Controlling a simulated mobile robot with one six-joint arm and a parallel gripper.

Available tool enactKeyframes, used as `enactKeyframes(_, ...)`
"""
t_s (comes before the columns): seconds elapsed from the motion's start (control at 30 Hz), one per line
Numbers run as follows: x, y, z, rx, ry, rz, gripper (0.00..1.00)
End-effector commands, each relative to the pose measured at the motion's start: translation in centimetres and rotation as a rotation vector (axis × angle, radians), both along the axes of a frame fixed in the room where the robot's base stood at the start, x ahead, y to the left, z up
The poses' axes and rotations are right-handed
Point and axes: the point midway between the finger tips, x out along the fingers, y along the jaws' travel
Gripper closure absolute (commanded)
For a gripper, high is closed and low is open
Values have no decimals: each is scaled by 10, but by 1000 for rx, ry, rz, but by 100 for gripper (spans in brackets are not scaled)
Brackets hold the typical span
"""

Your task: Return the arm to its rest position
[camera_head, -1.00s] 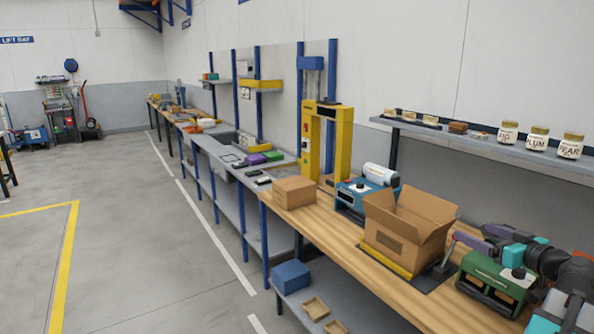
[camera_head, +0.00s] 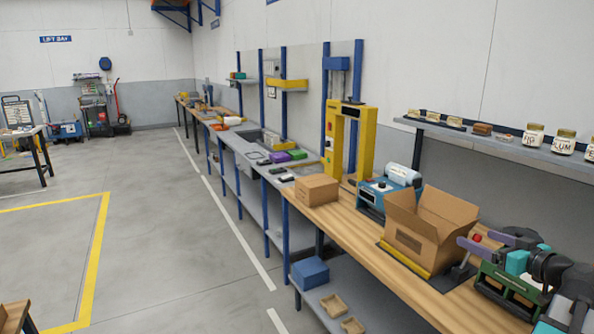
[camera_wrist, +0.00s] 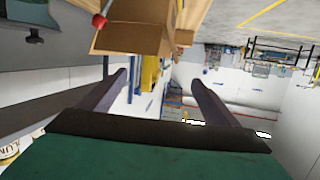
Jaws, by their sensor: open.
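My arm reaches in from the lower right of the head view, above the near end of the wooden bench (camera_head: 335,222). My gripper (camera_head: 490,238) has purple fingers and is open and empty, just right of the open cardboard box (camera_head: 410,243). In the wrist view the two fingers (camera_wrist: 160,92) stand wide apart with nothing between them. The cardboard box also shows beyond them at the top of that view (camera_wrist: 135,35). A green machine (camera_head: 510,285) sits below the gripper, partly hidden by my arm.
A shelf with jars (camera_head: 563,142) hangs at the right above the bench. A blue machine (camera_head: 375,193), a closed carton (camera_head: 317,189) and a yellow press frame (camera_head: 367,140) stand farther along. A lever with a red knob (camera_head: 477,238) rises beside the gripper.

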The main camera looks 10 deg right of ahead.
Motion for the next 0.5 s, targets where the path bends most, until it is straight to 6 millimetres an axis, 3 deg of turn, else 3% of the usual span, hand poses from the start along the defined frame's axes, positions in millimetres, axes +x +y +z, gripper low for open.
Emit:
enactKeyframes(0.17, 30, 28, -23, 31, 17, 59, 17)
enactKeyframes(0.5, 98, 125, -105, 120, 95, 226, 17)
